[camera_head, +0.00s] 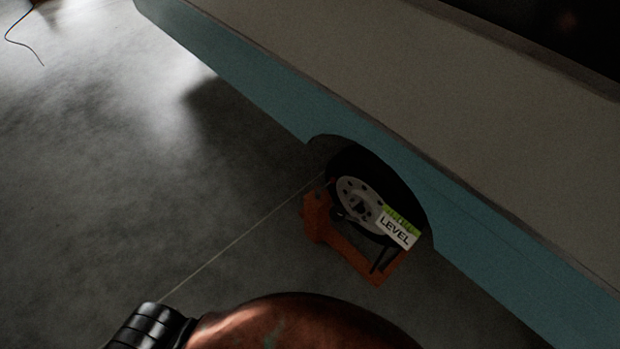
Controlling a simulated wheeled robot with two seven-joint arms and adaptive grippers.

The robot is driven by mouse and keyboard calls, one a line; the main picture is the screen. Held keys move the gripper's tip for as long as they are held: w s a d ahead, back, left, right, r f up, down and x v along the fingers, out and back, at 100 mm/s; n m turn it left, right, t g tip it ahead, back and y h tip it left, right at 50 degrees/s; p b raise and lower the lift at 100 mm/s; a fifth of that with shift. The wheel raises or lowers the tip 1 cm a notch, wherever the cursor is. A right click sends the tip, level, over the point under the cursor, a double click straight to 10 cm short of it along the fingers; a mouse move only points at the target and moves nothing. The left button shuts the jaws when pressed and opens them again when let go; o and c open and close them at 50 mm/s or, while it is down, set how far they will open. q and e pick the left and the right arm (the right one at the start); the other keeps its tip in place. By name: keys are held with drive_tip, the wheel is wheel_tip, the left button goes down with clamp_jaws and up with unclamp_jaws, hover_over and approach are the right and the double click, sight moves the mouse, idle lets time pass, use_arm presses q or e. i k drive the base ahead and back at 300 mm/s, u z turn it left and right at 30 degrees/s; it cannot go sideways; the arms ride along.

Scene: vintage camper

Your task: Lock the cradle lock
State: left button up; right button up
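An orange wheel cradle (347,250) sits on the floor around the lower part of the camper's wheel (357,198). A taller orange block (318,217) stands at its left end. A dark bar (382,256) slants near its right end. A white and green sign reading "LEVEL" (397,231) shows in front of the wheel's right side. I cannot tell which part is the lock or whether it is locked. Neither of my grippers is in view.
The camper's teal and beige side (480,215) runs diagonally from upper left to lower right, with the wheel in its arch. The grey floor (110,190) to the left is open, with a thin pale line across it. A thin cable (22,42) lies at upper left.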

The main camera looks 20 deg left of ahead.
sight(332, 180)
drive_tip(key=u, duration=2.15)
drive_tip(key=i, duration=3.7)
drive_tip(key=z, duration=3.65)
